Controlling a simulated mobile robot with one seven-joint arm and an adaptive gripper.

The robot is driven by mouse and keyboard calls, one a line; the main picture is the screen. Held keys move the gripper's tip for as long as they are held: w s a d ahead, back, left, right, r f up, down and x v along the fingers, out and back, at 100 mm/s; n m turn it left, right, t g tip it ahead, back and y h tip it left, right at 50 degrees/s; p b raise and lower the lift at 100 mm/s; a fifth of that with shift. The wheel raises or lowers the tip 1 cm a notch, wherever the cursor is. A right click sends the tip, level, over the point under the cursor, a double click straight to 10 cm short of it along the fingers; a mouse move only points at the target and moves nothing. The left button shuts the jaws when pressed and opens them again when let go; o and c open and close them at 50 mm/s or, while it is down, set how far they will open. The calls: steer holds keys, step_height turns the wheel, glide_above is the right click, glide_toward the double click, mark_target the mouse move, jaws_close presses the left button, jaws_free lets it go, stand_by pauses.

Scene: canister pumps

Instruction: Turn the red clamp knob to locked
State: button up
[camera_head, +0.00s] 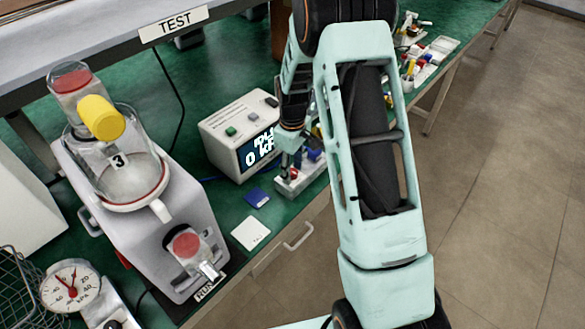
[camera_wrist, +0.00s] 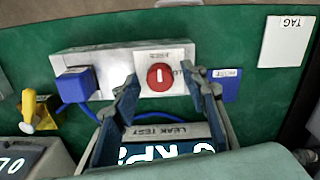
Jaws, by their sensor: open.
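The red clamp knob (camera_wrist: 160,76) is a round red dial with a pale line across it, on a white plate in the wrist view. Lettering at its right is partly covered by a finger. The plate sits on a grey fixture (camera_wrist: 111,62) with a blue block (camera_wrist: 76,84) to the left. My gripper (camera_wrist: 158,88) is open, its dark fingers on either side of the knob in the picture; I cannot tell whether they touch it. In the head view my gripper (camera_head: 290,160) is over the fixture (camera_head: 298,180), hiding part of it.
The leak test box (camera_head: 240,135) with a lit display stands beside the fixture. A canister pump (camera_head: 150,220) with a yellow cap and a red-topped part is at left. A blue tag (camera_head: 257,197) and white card (camera_head: 250,233) lie on the green bench. A gauge (camera_head: 70,285) is front left.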

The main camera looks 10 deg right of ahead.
jaws_close()
stand_by(0.3)
steer(key=shift+m, duration=0.3)
steer(key=m+b, duration=0.2)
steer(key=m, duration=0.1)
steer(key=shift+m, duration=0.3)
steer(key=m+b, duration=0.1)
steer(key=m, duration=0.3)
steer(key=shift+m, duration=0.3)
steer(key=m, duration=0.4)
steer(key=shift+b, duration=0.35)
steer(key=m, duration=0.5)
